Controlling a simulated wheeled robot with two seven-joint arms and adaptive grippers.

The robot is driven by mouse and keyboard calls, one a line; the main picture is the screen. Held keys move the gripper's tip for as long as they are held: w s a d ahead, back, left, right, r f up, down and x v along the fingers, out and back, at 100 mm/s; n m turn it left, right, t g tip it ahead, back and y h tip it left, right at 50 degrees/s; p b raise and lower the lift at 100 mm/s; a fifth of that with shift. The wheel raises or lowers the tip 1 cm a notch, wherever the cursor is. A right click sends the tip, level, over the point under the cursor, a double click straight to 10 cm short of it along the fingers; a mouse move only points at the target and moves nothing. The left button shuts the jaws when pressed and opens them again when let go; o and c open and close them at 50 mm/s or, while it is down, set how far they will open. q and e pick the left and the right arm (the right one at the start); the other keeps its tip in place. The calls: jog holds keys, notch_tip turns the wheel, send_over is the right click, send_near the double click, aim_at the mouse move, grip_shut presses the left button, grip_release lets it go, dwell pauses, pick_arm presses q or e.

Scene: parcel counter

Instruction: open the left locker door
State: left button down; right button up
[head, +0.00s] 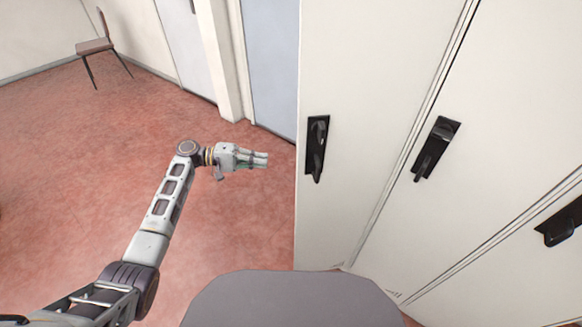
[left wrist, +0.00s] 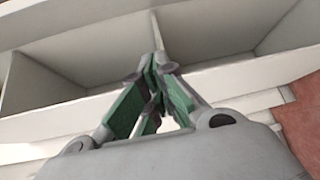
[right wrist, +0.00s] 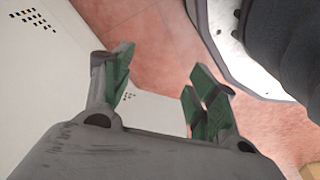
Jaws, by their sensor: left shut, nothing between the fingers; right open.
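The left locker door (head: 345,70) is a tall white panel with a black handle (head: 317,148) near its left edge. My left gripper (head: 266,158) is shut and empty, left of that edge and apart from the handle, its fingers pointing right. In the left wrist view its closed fingertips (left wrist: 156,66) face a white open recess (left wrist: 205,45) with partitions, which looks like a locker interior. The head view does not show how far the door stands from its frame. My right gripper (right wrist: 160,65) is open and empty in the right wrist view.
Another white door (head: 500,110) with a black handle (head: 435,148) stands to the right, and a third handle (head: 560,222) beyond it. A chair (head: 95,47) stands far back left.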

pick_arm(q)
notch_tip(320, 180, up, 7)
jog(key=s+m+g+h+b, duration=0.1)
jog(key=m+g, duration=0.1)
jog(key=shift+s+a+f+m, duration=0.15)
jog(key=shift+s+a+m, duration=0.05)
jog(key=shift+s+m, duration=0.1)
pick_arm(e)
jog(key=shift+w+a+r, duration=0.1)
jog(key=shift+w+r, duration=0.2)
jog(key=shift+w, duration=0.25)
pick_arm(q)
jog(key=shift+d, duration=0.1)
jog(key=s+d, duration=0.5)
jog(key=d, duration=0.5)
jog(key=shift+d, duration=0.15)
pick_arm(e)
jog(key=shift+s+f, duration=0.15)
jog(key=shift+f, duration=0.05)
pick_arm(q)
jog(key=shift+s, duration=0.15)
pick_arm(e)
jog(key=shift+w+r, duration=0.1)
jog(key=shift+w, duration=0.1)
